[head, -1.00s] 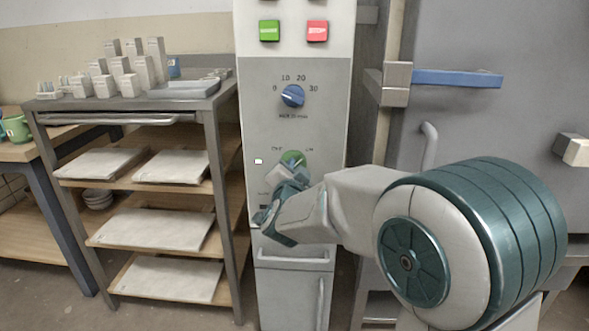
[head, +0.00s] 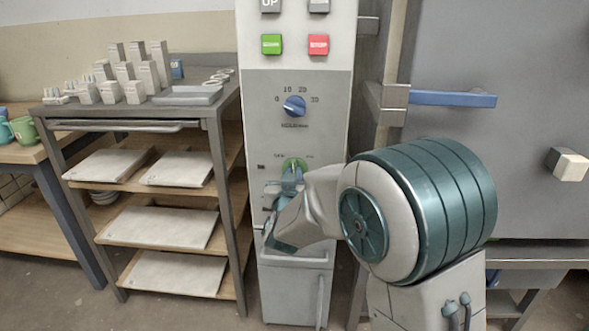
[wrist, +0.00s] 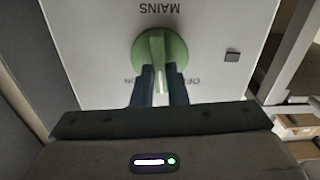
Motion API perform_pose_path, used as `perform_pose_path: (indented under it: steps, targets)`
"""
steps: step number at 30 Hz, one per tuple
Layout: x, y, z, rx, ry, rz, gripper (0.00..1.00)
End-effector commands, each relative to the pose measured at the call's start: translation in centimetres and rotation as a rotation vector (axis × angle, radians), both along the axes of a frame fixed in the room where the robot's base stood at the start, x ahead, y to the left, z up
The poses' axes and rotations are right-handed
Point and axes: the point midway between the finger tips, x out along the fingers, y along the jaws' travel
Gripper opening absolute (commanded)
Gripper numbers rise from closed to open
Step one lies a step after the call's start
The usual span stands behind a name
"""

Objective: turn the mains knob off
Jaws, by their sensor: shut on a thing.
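The mains knob (head: 294,165) is green and sits low on the grey front of the tall control column, partly hidden by my gripper in the head view. In the wrist view the green knob (wrist: 160,60) shows with the word MAINS beside it, upside down, and ON and OFF lettering at its two sides, partly covered. Its white pointer line runs between my fingers. My gripper (wrist: 160,85) has its two dark fingers on either side of the knob's grip bar, shut on it. In the head view my gripper (head: 290,180) reaches the knob from below.
A blue dial (head: 294,106) sits above the knob, with a green button (head: 271,44) and a red button (head: 318,45) higher up. A rack (head: 215,150) with boards stands to the left. A cabinet door with a blue handle (head: 453,98) is to the right.

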Motion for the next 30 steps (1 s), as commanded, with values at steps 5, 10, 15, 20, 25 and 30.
perform_pose_path:
  steps: [5, 10, 15, 20, 25, 30]
  targets:
    - [-0.05, 0.19, 0.17, -0.169, 0.01, 0.003, 0.0]
    - [-0.05, 0.3, 0.15, -0.326, 0.014, 0.003, 0.0]
    - [-0.06, 0.42, 0.04, -0.466, 0.019, 0.003, 0.0]
    - [-0.05, 0.46, -0.08, -0.571, 0.023, 0.003, 0.0]
    - [-0.04, 0.47, -0.17, -0.65, 0.025, 0.003, 0.0]
    - [-0.03, 0.47, -0.28, -0.695, 0.026, 0.002, 0.0]
